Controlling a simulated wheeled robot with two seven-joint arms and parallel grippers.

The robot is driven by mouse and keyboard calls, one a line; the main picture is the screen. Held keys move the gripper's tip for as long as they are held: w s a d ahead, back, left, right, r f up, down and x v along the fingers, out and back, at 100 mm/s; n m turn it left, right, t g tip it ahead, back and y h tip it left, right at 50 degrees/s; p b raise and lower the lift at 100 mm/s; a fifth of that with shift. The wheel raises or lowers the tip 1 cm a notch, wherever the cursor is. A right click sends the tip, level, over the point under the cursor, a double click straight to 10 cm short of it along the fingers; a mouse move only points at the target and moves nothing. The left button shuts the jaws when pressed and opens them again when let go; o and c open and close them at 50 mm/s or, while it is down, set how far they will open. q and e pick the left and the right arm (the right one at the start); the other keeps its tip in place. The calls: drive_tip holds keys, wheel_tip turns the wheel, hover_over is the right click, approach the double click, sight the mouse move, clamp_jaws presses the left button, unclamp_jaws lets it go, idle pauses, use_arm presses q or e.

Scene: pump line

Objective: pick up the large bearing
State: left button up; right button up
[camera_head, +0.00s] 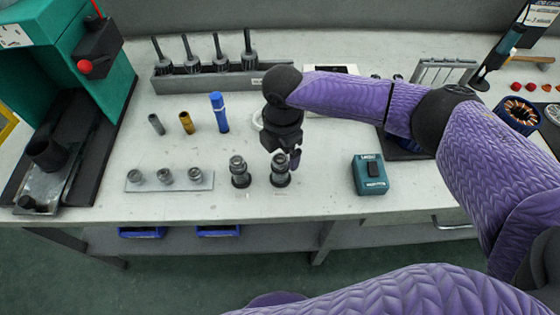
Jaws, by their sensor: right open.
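My right gripper (287,157) reaches down from my purple arm. It is open, with its fingertips at the top of a dark stepped part (281,181) with a grey ring on top. A similar upright part (240,180) stands just left of it. A light plate (150,186) further left carries three grey ring-shaped parts (165,175) in a row. I cannot tell which ring is the large bearing. A pale round thing (257,121) is partly hidden behind the gripper. My left gripper is not in view.
A teal box (370,176) stands right of the gripper. Blue, brass and grey cylinders (219,113) stand behind the plate. A grey rack (210,79) with several upright shafts is at the back. A green press (108,80) stands at the left. The bench's front edge (180,217) is near.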

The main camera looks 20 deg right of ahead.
drive_tip(key=shift+f, duration=0.7)
drive_tip(key=shift+r, duration=0.1)
drive_tip(key=c, duration=1)
wheel_tip(320, 180, up, 10)
drive_tip(key=p, duration=0.3)
